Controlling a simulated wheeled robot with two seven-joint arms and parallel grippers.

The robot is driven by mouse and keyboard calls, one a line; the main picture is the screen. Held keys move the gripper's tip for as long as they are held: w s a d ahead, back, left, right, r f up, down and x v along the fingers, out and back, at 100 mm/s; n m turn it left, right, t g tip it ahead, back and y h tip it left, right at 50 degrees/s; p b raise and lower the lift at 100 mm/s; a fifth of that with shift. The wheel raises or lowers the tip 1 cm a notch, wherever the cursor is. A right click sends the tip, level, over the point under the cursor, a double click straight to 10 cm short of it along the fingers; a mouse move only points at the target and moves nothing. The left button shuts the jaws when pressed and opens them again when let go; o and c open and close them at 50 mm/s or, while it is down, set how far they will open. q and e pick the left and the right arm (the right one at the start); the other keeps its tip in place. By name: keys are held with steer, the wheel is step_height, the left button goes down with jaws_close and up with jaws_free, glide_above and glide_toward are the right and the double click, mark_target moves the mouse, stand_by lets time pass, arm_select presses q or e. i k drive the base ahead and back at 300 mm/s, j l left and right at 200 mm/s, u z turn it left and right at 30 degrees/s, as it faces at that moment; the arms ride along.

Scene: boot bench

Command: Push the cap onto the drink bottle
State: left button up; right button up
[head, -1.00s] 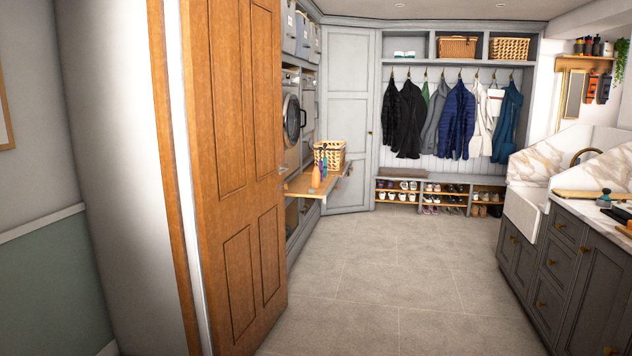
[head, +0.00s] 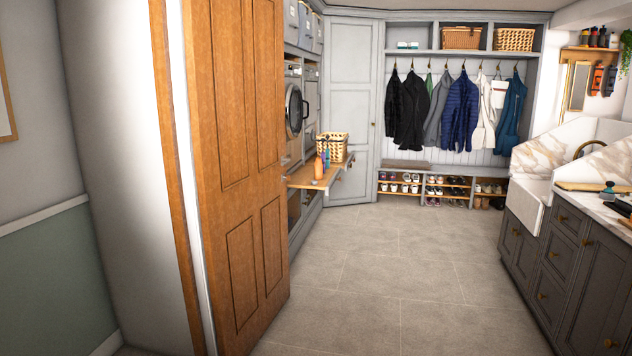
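I cannot make out a drink bottle or a cap for certain. A small orange bottle (head: 318,167) stands on the wooden pull-out shelf (head: 300,178) beyond the open door. A slim blue item (head: 327,160) stands just right of it; both are too small to tell whether either has a cap. A small teal object (head: 608,189) stands on the right worktop, also too small to identify. Neither of my grippers is in view.
An open wooden door (head: 238,170) stands close on the left and hides part of the left side. A wicker basket (head: 332,147) sits on the pull-out shelf. Dark cabinets (head: 560,262) with a sink (head: 527,203) line the right. The tiled floor (head: 385,265) between is clear.

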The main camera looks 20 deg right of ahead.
mark_target(319, 167)
steer(key=i+l+z, duration=0.65)
steer(key=i, duration=0.2)
steer(key=i+l+z, duration=0.15)
steer(key=i+z, duration=0.15)
steer(key=i, duration=0.15)
steer(key=i+z, duration=0.3)
steer(key=i, duration=1.6)
steer(key=i+l+u, duration=0.15)
steer(key=i, duration=0.35)
steer(key=i+l+u, duration=0.15)
steer(key=i, duration=0.3)
steer(key=i+l+u, duration=0.15)
steer(key=i, duration=0.35)
steer(key=i+l+u, duration=0.2)
steer(key=u, duration=0.2)
steer(key=i+l+u, duration=0.65)
steer(key=u, duration=0.15)
steer(key=i+l+u, duration=0.15)
steer(key=l+u, duration=0.25)
steer(key=i+l+u, duration=0.2)
steer(key=l+u, duration=0.3)
steer(key=l, duration=0.35)
steer(key=l+u, duration=0.45)
steer(key=l, duration=0.4)
